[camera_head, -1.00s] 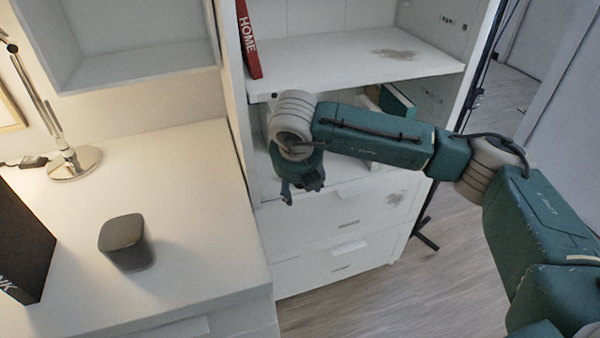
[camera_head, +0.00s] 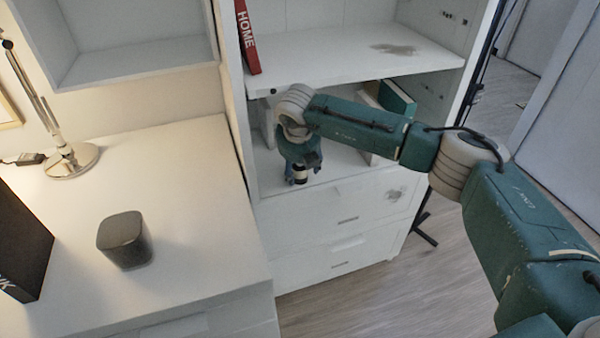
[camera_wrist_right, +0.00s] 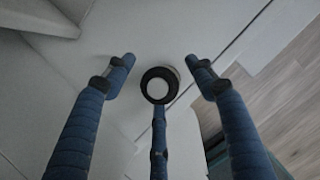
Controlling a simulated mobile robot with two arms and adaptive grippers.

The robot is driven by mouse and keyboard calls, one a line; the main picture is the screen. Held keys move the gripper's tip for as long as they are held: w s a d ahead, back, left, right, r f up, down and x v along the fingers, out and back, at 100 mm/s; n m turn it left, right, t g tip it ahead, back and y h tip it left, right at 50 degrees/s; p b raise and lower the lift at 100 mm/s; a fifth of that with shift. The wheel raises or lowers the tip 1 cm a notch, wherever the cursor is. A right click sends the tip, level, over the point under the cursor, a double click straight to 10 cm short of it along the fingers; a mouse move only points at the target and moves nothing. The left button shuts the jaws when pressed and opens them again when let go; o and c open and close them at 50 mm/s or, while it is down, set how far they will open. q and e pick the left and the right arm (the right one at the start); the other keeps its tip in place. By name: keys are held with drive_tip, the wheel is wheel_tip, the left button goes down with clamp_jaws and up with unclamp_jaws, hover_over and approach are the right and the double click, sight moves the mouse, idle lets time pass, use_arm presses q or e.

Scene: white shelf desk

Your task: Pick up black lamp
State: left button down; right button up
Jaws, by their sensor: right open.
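A small black-and-white round thing, likely the black lamp (camera_head: 300,173), stands on the shelf board just below my right gripper (camera_head: 302,178). In the right wrist view its top shows as a dark ring around a pale disc (camera_wrist_right: 159,85). My right gripper (camera_wrist_right: 160,80) is open in that view, with one blue finger to the left of the thing, one to the right and one below it. I see gaps at the left and right fingers; I cannot tell if the lower finger touches it. The gripper hides part of it in the head view. My left gripper is not in view.
A dark rounded block (camera_head: 124,240) and a silver desk lamp (camera_head: 72,160) stand on the white desk (camera_head: 195,235), with a black box (camera_head: 22,245) at left. The upper shelf board (camera_head: 350,68) lies above my wrist. Green-backed books (camera_head: 396,98) stand behind my arm.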

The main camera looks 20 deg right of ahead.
drive_tip(key=c, duration=1.2)
drive_tip(key=shift+o, duration=0.2)
drive_tip(key=shift+r, duration=0.1)
